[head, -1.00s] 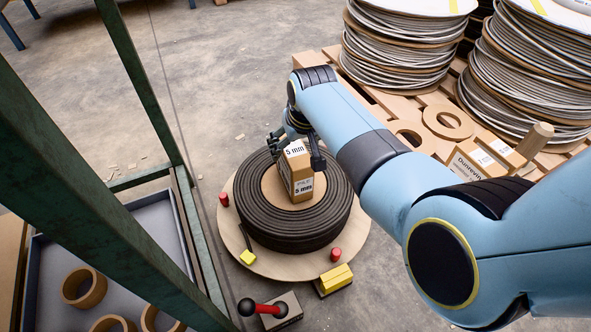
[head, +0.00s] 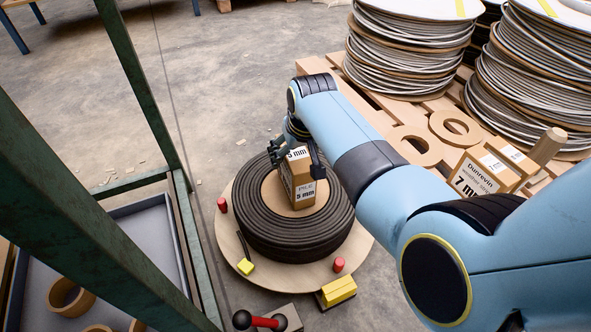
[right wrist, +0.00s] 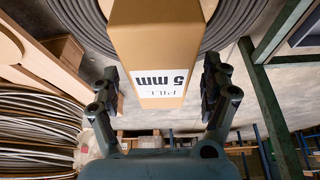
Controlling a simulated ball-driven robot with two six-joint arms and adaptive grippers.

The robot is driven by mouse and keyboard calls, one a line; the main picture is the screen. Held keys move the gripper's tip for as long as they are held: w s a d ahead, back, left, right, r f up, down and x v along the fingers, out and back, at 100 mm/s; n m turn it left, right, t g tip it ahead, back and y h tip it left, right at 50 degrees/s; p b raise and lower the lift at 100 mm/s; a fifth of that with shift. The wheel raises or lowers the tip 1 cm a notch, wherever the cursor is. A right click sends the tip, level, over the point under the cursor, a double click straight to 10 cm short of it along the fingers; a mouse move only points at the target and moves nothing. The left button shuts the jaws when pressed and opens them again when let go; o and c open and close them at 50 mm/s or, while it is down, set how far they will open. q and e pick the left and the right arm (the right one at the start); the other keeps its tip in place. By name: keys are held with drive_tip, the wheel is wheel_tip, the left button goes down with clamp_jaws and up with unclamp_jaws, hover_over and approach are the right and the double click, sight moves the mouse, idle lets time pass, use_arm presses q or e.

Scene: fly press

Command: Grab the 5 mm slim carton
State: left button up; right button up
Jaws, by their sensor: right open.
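The 5 mm slim carton (head: 299,179) is a brown box with white "5 mm" labels. It stands upright in the middle of a black coil (head: 262,222) on a round wooden disc (head: 229,238). My right gripper (head: 298,158) is at the carton's upper part, with one finger on each side. In the right wrist view the carton (right wrist: 160,50) lies between the open fingers of the right gripper (right wrist: 160,88), with a visible gap on both sides. The left gripper is not in view.
A 7 mm carton (head: 474,180) and cardboard rings (head: 455,127) lie on a pallet at right, with stacked reels (head: 410,50) behind. A green post frame (head: 150,90) and grey tray (head: 150,215) stand at left. Red pegs (head: 338,264) and a yellow block (head: 339,289) edge the disc.

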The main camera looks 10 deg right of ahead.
drive_tip(key=shift+f, duration=0.25)
idle(0.4)
drive_tip(key=shift+c, duration=0.4)
clamp_jaws()
